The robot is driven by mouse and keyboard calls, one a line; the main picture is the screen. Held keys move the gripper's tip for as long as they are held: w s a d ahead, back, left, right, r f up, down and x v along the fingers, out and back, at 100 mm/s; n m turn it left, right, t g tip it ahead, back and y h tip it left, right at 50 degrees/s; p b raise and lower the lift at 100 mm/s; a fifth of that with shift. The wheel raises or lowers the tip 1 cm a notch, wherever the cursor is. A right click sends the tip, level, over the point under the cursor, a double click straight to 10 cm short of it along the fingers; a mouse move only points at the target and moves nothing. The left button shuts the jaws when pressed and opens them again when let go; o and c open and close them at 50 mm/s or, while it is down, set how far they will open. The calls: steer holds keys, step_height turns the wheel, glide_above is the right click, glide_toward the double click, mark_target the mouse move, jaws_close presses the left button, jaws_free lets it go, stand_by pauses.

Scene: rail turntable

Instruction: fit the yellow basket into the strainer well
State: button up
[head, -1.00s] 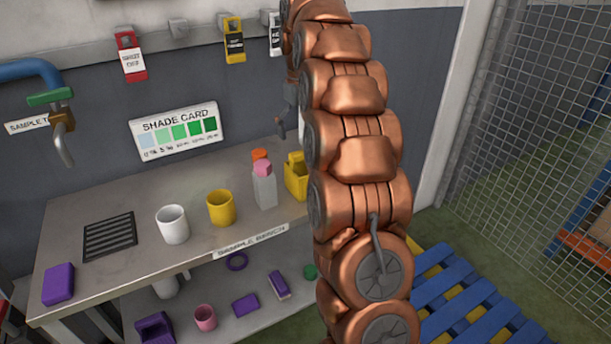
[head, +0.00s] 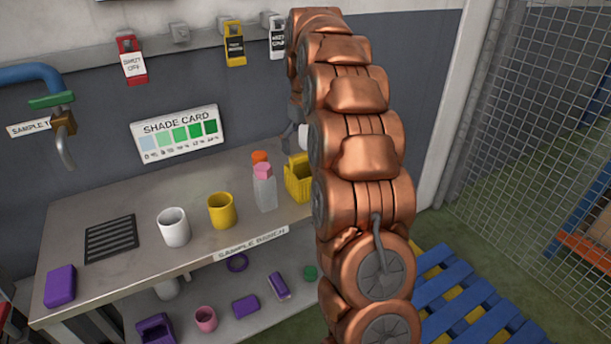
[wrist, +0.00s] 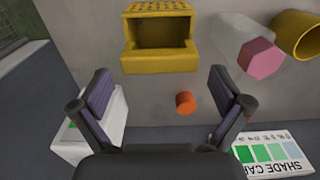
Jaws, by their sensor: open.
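The yellow basket (head: 298,182) stands on the bench beside the bottle, partly covered by my arm. In the wrist view the basket (wrist: 160,62) is upper centre, its open cavity showing. My gripper (wrist: 162,88) is open and empty, its two dark pads apart. The basket lies beyond the fingertips and is not between them. In the head view my gripper (head: 289,138) is mostly hidden behind my copper arm, above and behind the basket. No strainer well can be made out for certain; a dark slotted grate (head: 110,238) lies in the bench's left part.
A pink-capped bottle (head: 265,190), yellow mug (head: 222,211) and white mug (head: 173,228) stand left of the basket. An orange piece (wrist: 185,103) is near the fingers. A white box-like thing (wrist: 112,128) is beside the left finger. The shade card (head: 178,133) stands behind.

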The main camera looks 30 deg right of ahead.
mark_target(305, 153)
steer(key=shift+f+p, duration=0.45)
steer(key=shift+f, duration=1.4)
steer(key=c, duration=1.5)
steer(key=shift+r, duration=0.15)
